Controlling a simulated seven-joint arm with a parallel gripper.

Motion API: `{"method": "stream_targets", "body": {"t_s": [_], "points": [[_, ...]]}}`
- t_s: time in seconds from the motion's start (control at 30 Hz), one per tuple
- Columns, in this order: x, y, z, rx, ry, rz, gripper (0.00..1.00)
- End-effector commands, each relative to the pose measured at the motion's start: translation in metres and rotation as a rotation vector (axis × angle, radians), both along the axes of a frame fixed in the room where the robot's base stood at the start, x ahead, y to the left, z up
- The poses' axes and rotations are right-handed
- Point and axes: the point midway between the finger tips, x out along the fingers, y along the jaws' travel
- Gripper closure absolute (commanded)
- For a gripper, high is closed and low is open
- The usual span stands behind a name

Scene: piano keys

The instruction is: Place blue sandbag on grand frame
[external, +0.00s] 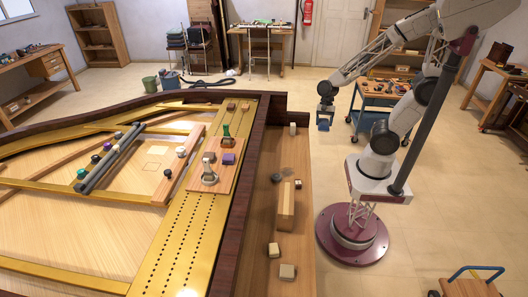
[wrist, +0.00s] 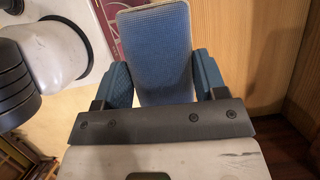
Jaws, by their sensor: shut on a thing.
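The blue sandbag (wrist: 155,45) is a flat, textured rectangular bag. It stands between the two blue finger pads of my gripper (wrist: 160,72), which is shut on it. In the external view the bag (external: 323,125) hangs below my gripper (external: 325,112), in the air to the right of the piano's far right corner. The grand frame (external: 172,243) is the gold metal plate with rows of dark holes inside the piano. My gripper is well to the right of the frame, beyond the wooden shelf. The bag's far side is hidden.
A wooden board (external: 228,172) on the frame carries a purple block (external: 228,158), a green-handled tool and a metal piece. Dark rails with several coloured balls lie to the left. The piano's dark rim (external: 250,205) rises between frame and wooden shelf (external: 262,225), which carries several blocks.

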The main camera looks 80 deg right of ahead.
Motion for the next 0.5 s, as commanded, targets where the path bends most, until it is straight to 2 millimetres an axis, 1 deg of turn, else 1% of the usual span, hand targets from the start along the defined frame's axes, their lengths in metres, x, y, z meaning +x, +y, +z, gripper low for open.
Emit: {"method": "stream_targets", "body": {"t_s": [0.03,0.1,0.5], "points": [[0.000,0.000,0.010,-0.001,-0.004,0.002,0.70],[0.000,0.000,0.021,-0.001,-0.003,0.000,0.70],[0.000,0.000,0.070,0.000,-0.002,0.000,0.70]]}}
